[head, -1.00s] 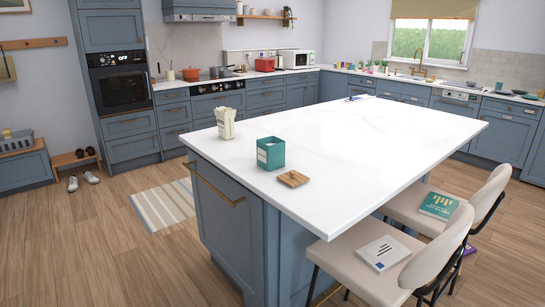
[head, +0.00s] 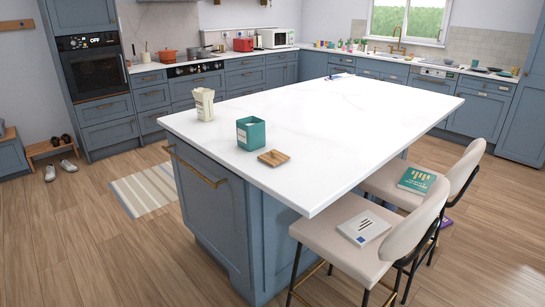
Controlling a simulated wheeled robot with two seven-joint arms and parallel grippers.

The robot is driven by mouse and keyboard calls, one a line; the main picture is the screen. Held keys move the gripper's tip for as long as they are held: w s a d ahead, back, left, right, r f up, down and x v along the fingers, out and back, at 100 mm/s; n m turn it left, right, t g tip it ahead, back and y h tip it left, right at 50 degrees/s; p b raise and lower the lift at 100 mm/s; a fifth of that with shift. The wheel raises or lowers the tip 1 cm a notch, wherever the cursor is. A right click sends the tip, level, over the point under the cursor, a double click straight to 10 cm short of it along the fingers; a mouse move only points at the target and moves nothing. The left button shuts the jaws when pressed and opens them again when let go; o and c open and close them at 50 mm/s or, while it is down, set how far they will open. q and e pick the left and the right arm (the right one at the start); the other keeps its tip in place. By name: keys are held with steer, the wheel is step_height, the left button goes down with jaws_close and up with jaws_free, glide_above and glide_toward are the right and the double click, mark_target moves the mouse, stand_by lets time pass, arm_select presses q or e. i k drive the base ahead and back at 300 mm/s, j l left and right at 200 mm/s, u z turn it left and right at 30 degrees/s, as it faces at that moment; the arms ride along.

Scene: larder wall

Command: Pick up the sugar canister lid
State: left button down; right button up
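A teal, open-topped square canister (head: 251,133) with a pale label stands near the left front corner of the white island top. A small square wooden lid (head: 274,158) lies flat on the island just in front and to the right of the canister, apart from it. I take these to be the sugar canister and its lid; the label is too small to read. Neither of my grippers shows in the head view.
A cream container (head: 204,103) with pale items stands left of the canister on the island (head: 330,125). Two stools stand at the right side, bearing a white book (head: 363,228) and a green book (head: 417,181). A striped rug (head: 146,188) lies on the left floor; floor in front is clear.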

mark_target(274, 158)
steer(key=z, duration=0.25)
steer(key=i+j+z, duration=0.25)
steer(key=j+z, duration=0.3)
steer(key=i+j+z, duration=0.15)
steer(key=j, duration=0.35)
steer(key=j+z, duration=0.1)
steer(key=j, duration=0.4)
steer(key=i+j+z, duration=0.15)
steer(key=j, duration=0.35)
steer(key=i+j, duration=0.1)
steer(key=j, duration=1.15)
steer(key=i+j, duration=0.15)
steer(key=j, duration=0.5)
steer(key=i+j, duration=0.1)
steer(key=j, duration=0.55)
